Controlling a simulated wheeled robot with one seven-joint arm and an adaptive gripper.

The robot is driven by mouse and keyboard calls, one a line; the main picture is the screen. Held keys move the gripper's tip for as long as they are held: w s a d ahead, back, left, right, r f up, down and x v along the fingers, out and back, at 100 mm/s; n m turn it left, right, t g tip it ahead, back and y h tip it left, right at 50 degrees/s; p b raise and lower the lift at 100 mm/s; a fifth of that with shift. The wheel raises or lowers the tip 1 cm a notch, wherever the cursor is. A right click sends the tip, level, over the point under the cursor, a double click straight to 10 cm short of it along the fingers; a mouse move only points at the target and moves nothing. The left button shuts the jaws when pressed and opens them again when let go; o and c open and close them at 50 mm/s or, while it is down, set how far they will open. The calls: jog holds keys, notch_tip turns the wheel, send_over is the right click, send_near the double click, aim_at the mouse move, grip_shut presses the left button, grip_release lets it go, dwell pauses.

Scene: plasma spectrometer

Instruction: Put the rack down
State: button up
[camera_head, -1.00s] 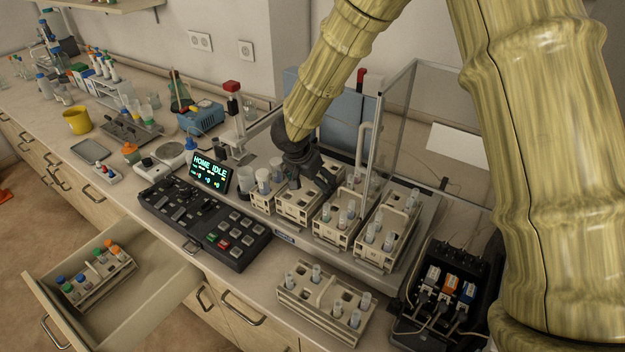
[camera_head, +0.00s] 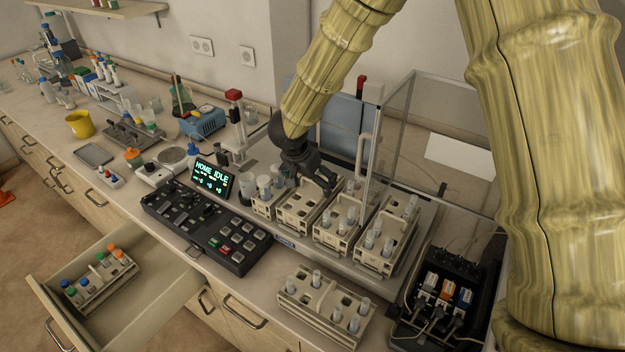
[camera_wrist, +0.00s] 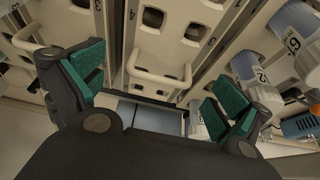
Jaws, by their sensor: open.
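The beige rack (camera_head: 300,212) stands in a row with other racks on the instrument's tray, under my gripper. Its openings look mostly empty in the head view, and my gripper hides its back part. My gripper (camera_head: 318,178) is over the rack's back end. In the wrist view, the open fingers (camera_wrist: 158,88) stand wide apart on either side of the rack's pale loop handle (camera_wrist: 158,72). Nothing shows clamped between the green pads.
Racks with vials (camera_head: 340,228) and (camera_head: 388,240) stand close on the right; white cups (camera_head: 264,185) on the left. A glass panel (camera_head: 400,140) rises behind. Another rack (camera_head: 325,305) lies in front on the bench. A drawer (camera_head: 130,315) is open.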

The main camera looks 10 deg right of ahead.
jog(key=p+v, duration=0.8)
jog(key=v, duration=0.1)
jog(key=shift+r, duration=0.3)
jog(key=shift+s, duration=0.1)
dwell(0.4)
